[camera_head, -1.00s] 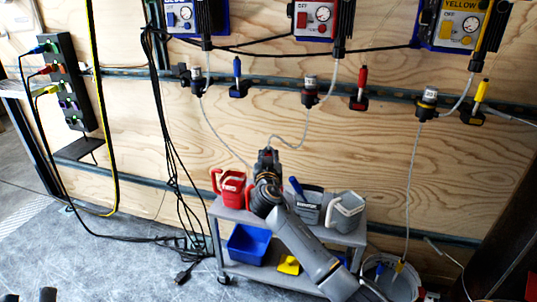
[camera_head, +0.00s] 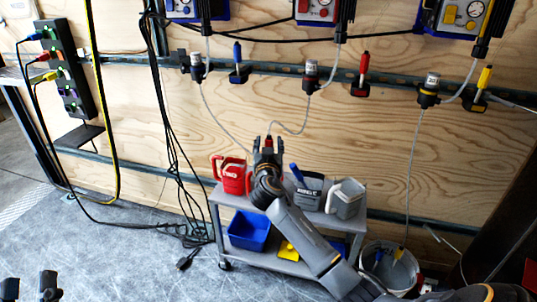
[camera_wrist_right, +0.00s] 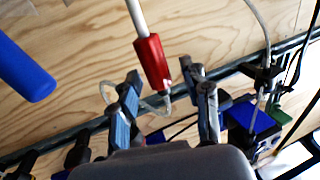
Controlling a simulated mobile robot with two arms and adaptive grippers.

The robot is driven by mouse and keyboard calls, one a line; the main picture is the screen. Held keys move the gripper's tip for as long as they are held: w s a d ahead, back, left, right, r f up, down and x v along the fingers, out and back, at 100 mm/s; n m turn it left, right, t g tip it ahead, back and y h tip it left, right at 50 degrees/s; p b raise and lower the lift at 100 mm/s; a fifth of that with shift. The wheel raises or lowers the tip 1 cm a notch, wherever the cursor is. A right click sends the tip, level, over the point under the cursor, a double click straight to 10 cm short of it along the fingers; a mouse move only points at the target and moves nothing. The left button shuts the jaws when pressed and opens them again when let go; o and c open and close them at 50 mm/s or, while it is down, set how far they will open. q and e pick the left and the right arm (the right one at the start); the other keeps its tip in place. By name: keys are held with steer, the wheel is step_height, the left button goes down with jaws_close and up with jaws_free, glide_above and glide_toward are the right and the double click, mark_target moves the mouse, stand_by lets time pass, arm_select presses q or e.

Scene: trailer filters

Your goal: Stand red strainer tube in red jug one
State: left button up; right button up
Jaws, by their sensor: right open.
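A red jug (camera_head: 230,177) stands at the left end of the grey cart's top, just left of my right gripper. More red shows beside it, partly hidden by my arm. My right gripper (camera_head: 267,143) is open above the cart. A small red tube end (camera_head: 269,140) shows between its fingertips, by the end of a clear hose from the middle filter. In the right wrist view, the red strainer tube (camera_wrist_right: 152,62) with its white stem shows between and beyond the spread fingers. Contact cannot be told. My left gripper (camera_head: 29,286) is open and empty at the bottom left.
A grey jug (camera_head: 347,198) and a dark grey container (camera_head: 308,190) with a blue-handled tool share the cart (camera_head: 290,217). A blue bin (camera_head: 249,230) sits on its lower shelf. A white bucket (camera_head: 402,275) stands to the right. Hoses and cables hang along the plywood wall.

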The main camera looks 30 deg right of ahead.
steer(key=v, duration=1)
steer(key=shift+a, duration=0.15)
